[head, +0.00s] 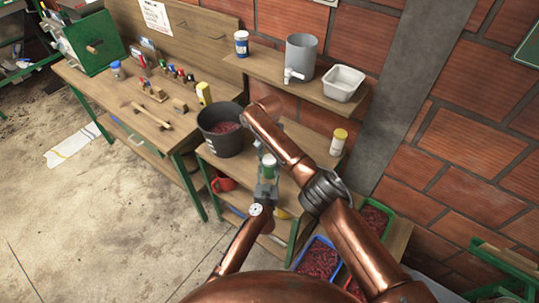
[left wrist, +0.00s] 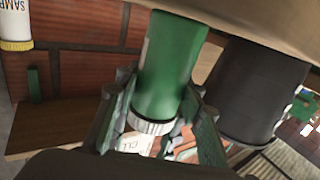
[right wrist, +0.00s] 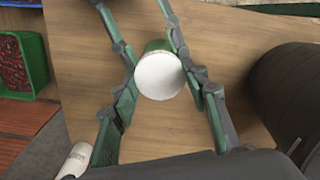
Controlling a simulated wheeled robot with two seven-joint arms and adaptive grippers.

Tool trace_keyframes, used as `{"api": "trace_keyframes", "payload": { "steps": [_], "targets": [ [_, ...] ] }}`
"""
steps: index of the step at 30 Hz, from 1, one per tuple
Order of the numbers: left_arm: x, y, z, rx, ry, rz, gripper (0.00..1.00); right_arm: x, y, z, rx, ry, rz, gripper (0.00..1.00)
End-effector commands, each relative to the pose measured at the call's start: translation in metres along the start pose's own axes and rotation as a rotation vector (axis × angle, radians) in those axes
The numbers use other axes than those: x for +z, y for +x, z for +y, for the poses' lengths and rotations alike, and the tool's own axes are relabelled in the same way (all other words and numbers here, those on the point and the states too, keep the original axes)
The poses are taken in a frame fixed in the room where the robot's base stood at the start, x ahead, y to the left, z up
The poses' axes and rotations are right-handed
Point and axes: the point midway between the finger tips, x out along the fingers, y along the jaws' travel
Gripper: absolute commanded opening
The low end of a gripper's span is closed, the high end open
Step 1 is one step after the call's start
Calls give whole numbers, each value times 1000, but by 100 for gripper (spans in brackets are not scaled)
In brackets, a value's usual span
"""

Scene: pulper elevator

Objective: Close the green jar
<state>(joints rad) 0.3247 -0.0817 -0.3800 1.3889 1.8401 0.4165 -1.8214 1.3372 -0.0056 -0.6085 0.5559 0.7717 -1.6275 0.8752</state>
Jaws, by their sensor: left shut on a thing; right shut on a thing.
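The green jar (head: 268,172) stands upright on or just above the middle bench, with its white lid (right wrist: 160,75) on top. The left wrist view shows the jar upside down, with its green body (left wrist: 168,65) and the ribbed lid edge (left wrist: 152,126) against it. I cannot tell whether the lid is fully seated. My left gripper (head: 267,187) is shut on the jar body from the near side. My right gripper (right wrist: 162,82) comes from above and is shut on the lid. My right forearm partly hides the contact in the head view.
A dark bucket (head: 222,138) of red cherries stands close left of the jar. A yellow-capped bottle (head: 338,141) stands right on the bench. The shelf (head: 290,84) above holds a grey dispenser (head: 300,56) and a white tub (head: 344,83). Cherry crates (head: 318,258) sit below right.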

Motion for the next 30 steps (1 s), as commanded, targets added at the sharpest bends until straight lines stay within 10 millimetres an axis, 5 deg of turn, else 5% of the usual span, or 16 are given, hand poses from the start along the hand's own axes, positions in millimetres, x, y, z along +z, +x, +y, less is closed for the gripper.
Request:
{"api": "trace_keyframes", "payload": {
  "steps": [30],
  "targets": [
    [0,0,0,0,0,0,0,0,10,0,1,0,0,35]
  ]
}}
